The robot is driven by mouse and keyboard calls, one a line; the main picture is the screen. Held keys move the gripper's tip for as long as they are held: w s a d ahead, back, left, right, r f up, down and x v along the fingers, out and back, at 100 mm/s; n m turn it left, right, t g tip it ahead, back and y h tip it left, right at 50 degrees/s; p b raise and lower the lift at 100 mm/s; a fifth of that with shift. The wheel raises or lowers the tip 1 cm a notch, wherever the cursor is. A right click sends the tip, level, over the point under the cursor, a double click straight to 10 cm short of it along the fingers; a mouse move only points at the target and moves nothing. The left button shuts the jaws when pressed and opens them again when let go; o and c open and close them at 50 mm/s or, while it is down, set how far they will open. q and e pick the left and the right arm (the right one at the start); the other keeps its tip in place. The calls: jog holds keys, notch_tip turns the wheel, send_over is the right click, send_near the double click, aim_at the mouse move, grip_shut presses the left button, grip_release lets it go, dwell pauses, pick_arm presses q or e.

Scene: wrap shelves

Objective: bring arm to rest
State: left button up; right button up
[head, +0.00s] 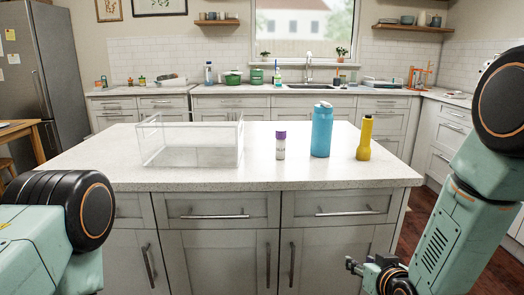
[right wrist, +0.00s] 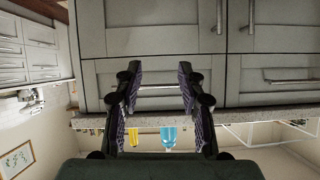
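My right gripper (head: 372,270) is low in front of the island's drawers and doors, at the lower right of the head view. In the right wrist view its two fingers (right wrist: 160,88) are spread apart with nothing between them but the cabinet front behind. That wrist picture is upside down. My left arm shows only as a joint at the lower left of the head view; its gripper is out of the picture.
Dark floor shows at the right.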

jog(key=s+f+g, duration=0.5)
jog(key=s+f, duration=0.7)
jog(key=s, duration=0.2)
jog(key=s+f+g, duration=0.3)
jog(key=s+f, duration=0.1)
jog(key=s, duration=0.8)
jog(key=s+f+g, duration=0.3)
jog(key=s+g, duration=0.1)
jog(key=s, duration=0.8)
jog(key=shift+a+f+h, duration=0.25)
jog(key=shift+f+h, duration=0.05)
jog(key=shift+f, duration=0.1)
